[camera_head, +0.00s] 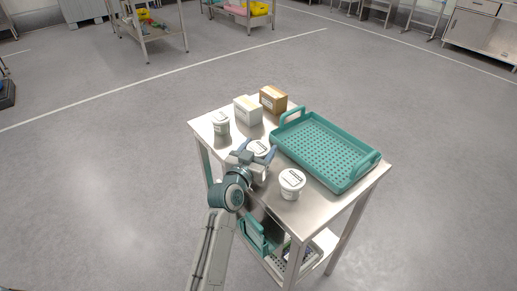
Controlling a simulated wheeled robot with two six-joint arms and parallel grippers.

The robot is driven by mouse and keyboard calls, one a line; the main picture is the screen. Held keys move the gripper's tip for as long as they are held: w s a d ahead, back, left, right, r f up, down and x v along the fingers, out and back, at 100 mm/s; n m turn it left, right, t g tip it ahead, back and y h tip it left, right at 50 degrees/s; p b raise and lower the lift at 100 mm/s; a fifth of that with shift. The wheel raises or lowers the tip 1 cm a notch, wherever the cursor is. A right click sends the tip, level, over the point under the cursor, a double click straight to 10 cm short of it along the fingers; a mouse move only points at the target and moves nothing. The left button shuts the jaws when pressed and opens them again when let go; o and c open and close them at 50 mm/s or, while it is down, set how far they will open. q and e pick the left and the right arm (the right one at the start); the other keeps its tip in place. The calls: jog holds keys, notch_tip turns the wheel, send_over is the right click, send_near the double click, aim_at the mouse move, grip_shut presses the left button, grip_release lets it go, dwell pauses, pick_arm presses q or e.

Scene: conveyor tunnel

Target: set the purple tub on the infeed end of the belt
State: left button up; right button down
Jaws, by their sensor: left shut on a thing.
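My left gripper (261,158) is at the near edge of a steel table. It is shut on a round tub with a white lid (260,147). The gripper hides most of this tub's body, and I cannot tell its colour or whether it still touches the table. Two similar white-lidded tubs stand upright on the table: one at the left corner (221,124), one at the right front (291,185). No tub looks clearly purple here. No belt is in view. My right gripper is not in view.
A teal perforated tray (325,148) fills the right of the steel table (318,196). A white box (248,110) and a brown box (273,99) stand at the back. More teal trays (256,236) lie on the lower shelf. Open floor surrounds the table.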

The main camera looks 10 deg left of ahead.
pick_arm(q)
jog(key=shift+f, duration=0.1)
jog(key=shift+f, duration=0.1)
jog(key=o, duration=1.4)
